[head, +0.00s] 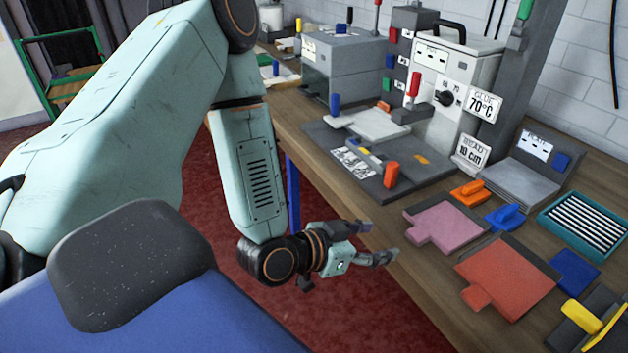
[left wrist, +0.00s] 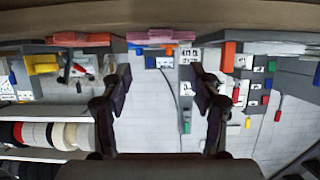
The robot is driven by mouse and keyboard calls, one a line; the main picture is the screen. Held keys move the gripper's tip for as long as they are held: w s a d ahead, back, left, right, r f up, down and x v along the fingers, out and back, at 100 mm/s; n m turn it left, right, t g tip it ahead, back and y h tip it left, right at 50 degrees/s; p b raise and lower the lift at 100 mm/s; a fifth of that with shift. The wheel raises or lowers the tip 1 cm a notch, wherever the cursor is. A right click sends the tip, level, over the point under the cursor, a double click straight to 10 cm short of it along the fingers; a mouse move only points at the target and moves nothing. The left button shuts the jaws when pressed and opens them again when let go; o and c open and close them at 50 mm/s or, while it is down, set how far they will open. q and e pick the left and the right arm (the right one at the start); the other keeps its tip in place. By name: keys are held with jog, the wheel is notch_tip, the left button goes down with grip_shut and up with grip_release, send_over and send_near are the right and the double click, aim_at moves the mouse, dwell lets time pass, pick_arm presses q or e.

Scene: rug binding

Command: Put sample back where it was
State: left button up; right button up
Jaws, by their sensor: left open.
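Two flat pieces that may be samples lie on the bench: a pink one (head: 447,222) with a tab and a larger orange-red one (head: 510,272) with a tab. I cannot tell which one is the sample. My left gripper (head: 377,241) is open and empty, beside the bench's front edge and left of both pieces, touching neither. In the left wrist view its two dark fingers (left wrist: 160,88) stand apart with nothing between them. The edges of a pink piece (left wrist: 150,36) and a red piece (left wrist: 82,40) show along the top. My right gripper is out of view.
A machine (head: 455,75) with a 70 °C glue sign stands behind a grey plate with an orange-red handle (head: 391,174). Orange (head: 468,191) and blue (head: 506,217) handled tools, a teal striped tray (head: 548,215) and a yellow-handled tool (head: 580,316) crowd the right.

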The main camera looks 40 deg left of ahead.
pick_arm(q)
jog(key=s+d+f+n+g+y, duration=0.1)
jog(key=s+f+n+g+y, duration=0.1)
jog(key=s+f+g, duration=0.8)
jog(key=s+a+f+n+g+y, duration=0.1)
jog(key=s+f, duration=0.3)
jog(key=s, duration=0.4)
jog(key=s+a+f+n+g+y, duration=0.1)
jog(key=s+f, duration=0.2)
jog(key=s, duration=0.5)
jog(key=shift+s+f+g+y, duration=0.15)
jog(key=shift+f+g+y, duration=0.15)
jog(key=shift+f+g, duration=0.1)
jog(key=shift+d, duration=0.1)
notch_tip(320, 180, down, 8)
jog(key=b, duration=0.8)
